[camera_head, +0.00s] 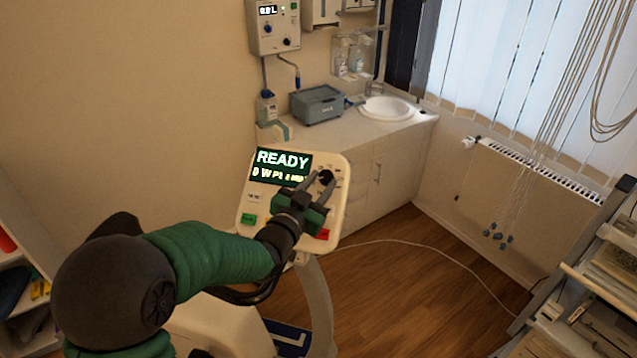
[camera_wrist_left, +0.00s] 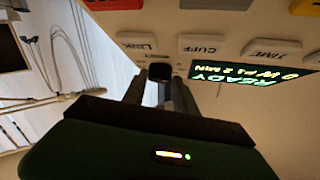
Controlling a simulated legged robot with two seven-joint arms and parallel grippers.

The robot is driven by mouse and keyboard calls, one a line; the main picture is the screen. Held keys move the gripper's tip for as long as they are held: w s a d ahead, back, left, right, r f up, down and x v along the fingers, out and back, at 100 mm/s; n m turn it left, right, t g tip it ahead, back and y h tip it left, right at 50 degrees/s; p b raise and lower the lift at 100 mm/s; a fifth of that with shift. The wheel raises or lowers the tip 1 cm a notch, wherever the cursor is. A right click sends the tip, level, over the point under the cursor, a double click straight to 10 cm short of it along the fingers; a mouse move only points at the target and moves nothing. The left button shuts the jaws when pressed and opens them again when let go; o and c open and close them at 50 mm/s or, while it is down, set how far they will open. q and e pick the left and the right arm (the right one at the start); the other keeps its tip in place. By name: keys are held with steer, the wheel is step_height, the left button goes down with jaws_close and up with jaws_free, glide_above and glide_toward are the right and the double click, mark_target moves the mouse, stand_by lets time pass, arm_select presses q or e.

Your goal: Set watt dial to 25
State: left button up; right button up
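The cream control panel (camera_head: 252,195) has a display (camera_head: 281,167) reading READY, with a line starting "0 W" below it. The black watt dial (camera_head: 326,177) sits right of the display; its pointer setting is too small to read. My left gripper (camera_head: 321,183) reaches the dial from below, its two fingers apart, one on either side of the knob. In the left wrist view the dial (camera_wrist_left: 160,72) shows between the tips of the dark fingers (camera_wrist_left: 161,88). I cannot tell whether they touch it. My right gripper is not in view.
A green button (camera_head: 249,219) and a red button (camera_head: 323,234) are on the lower panel. In the left wrist view, LINK, CUFF (camera_wrist_left: 203,44) and TIME keys lie close by. A sink counter (camera_head: 345,130) stands behind; a shelf rack (camera_head: 600,290) is at right.

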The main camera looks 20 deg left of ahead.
arm_select(q)
steer(key=shift+d+r, duration=0.1)
steer(key=shift+d, duration=0.2)
jaws_close()
steer(key=shift+a, duration=0.2)
steer(key=shift+w+a+m+h, duration=0.1)
steer(key=shift+a+m+h, duration=0.15)
steer(key=shift+m+h, duration=0.2)
steer(key=m+g+h, duration=0.1)
steer(key=m+h, duration=0.1)
steer(key=shift+r+m+p, duration=0.15)
steer(key=shift+m+p, duration=0.15)
steer(key=shift+m, duration=0.05)
steer(key=m+g+h+p, duration=0.1)
steer(key=m, duration=0.1)
steer(key=m+g+h+p, duration=0.1)
steer(key=shift+w+a+r+m+h+p, duration=0.15)
steer(key=shift+a+r+m+h+p, duration=0.05)
steer(key=shift+a+m+h+p, duration=0.2)
steer(key=shift+w+f+m+g+h+p, duration=0.15)
steer(key=shift+m+g+h+p, duration=0.6)
steer(key=shift+m+g+p, duration=0.55)
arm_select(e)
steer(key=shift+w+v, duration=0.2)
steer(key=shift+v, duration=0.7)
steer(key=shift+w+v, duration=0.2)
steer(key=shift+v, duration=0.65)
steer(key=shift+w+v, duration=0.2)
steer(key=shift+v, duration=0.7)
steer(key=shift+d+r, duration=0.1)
